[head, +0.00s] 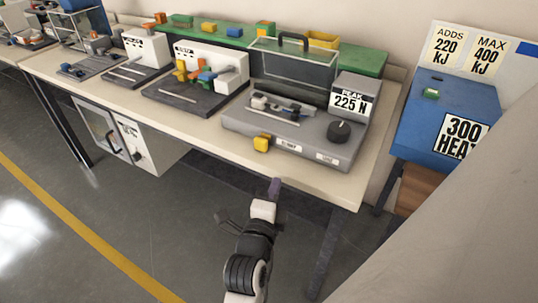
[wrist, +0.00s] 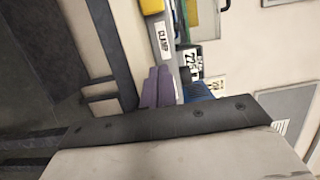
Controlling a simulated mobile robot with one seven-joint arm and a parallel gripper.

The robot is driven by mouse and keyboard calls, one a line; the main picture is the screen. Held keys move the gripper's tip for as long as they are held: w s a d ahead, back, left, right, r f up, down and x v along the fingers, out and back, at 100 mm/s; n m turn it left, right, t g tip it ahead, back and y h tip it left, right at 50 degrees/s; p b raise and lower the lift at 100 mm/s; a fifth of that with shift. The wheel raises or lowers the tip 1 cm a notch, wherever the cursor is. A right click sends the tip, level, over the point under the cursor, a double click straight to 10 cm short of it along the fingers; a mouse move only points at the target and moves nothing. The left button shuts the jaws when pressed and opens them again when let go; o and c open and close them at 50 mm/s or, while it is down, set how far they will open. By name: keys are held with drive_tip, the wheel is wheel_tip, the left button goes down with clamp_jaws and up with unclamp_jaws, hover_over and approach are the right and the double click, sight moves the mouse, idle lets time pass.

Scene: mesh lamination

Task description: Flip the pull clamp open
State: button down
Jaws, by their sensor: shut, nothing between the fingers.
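The pull tester (head: 245,123) is a grey machine on the bench with a "PEAK 225 N" display. A yellow block (head: 262,143), which looks like the clamp's lever, sits at its front edge beside a small label. In the wrist view the yellow block (wrist: 152,6) shows at the top edge, next to a label reading "CLAMP" (wrist: 163,38). My gripper (head: 275,184) is in front of the bench edge, below and slightly right of the yellow block, apart from it. Its purple fingers (wrist: 159,86) are together and empty.
The tester has a dark knob (head: 339,131) at right and a raised clear cover (head: 292,66) behind. Other bench machines (head: 195,80) stand to the left. A blue heater box (head: 440,115) stands right of the bench (head: 330,187). The floor in front is clear.

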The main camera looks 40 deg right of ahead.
sight(261, 144)
drive_tip(key=p+x, duration=0.1)
drive_tip(key=x, duration=0.9)
drive_tip(key=shift+r, duration=0.2)
drive_tip(key=w, duration=0.1)
drive_tip(key=w+a, duration=0.1)
drive_tip(key=shift+w+f, duration=0.15)
drive_tip(key=shift+w, duration=0.1)
drive_tip(key=shift+w+a+p, duration=0.3)
drive_tip(key=shift+w+a, duration=0.05)
drive_tip(key=shift+w, duration=0.35)
